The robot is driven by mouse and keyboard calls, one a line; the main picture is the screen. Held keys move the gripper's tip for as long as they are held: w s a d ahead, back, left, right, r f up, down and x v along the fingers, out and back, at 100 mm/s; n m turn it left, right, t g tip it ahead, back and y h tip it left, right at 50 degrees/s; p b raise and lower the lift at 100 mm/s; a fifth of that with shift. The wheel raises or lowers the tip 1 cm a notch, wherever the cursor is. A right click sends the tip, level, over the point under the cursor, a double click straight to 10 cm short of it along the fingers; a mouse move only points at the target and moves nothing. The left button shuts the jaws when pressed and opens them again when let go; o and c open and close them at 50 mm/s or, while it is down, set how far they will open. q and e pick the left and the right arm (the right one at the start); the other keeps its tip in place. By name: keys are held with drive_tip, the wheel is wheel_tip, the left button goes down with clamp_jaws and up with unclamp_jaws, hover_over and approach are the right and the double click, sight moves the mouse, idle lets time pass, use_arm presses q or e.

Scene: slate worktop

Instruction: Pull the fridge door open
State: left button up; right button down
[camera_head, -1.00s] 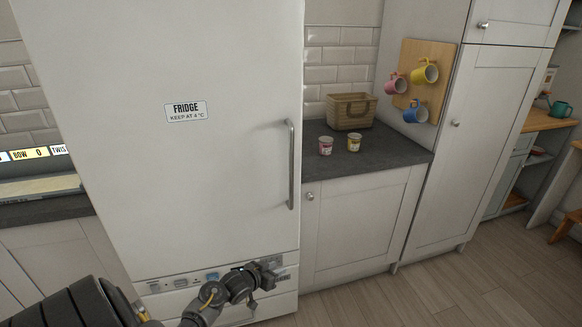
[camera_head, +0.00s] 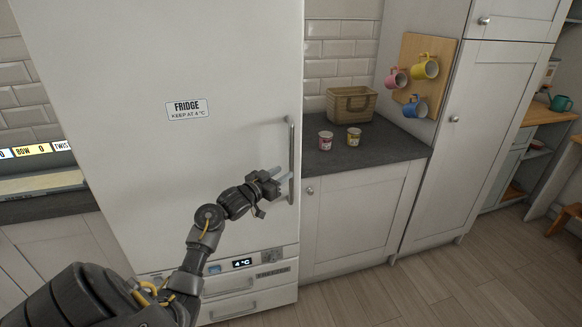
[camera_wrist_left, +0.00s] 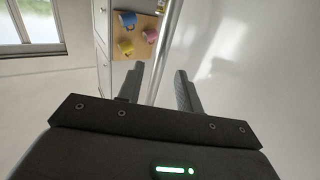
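The tall white fridge door (camera_head: 180,170) fills the left middle of the head view and looks shut. Its upright metal handle (camera_head: 291,150) is on the door's right side. My left gripper (camera_head: 281,175) is at the handle's lower half, in front of the door. In the left wrist view, the handle bar (camera_wrist_left: 168,35) runs between the two spread fingers of my left gripper (camera_wrist_left: 158,72). Gaps show between the bar and the fingers, so it is open and not clamped. My right gripper is in neither view.
A dark counter (camera_head: 375,155) right of the fridge holds two small tubs (camera_head: 354,138) and a woven basket (camera_head: 350,105). Mugs hang on a wooden board (camera_head: 412,50). A lower panel with a display (camera_head: 243,263) sits beneath the door. The floor (camera_head: 460,285) at right is clear.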

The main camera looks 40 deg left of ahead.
sight(290, 169)
use_arm(q)
drive_tip(key=shift+w+p, duration=0.3)
drive_tip(key=shift+w, duration=2.5)
drive_tip(key=shift+c, duration=0.5)
clamp_jaws()
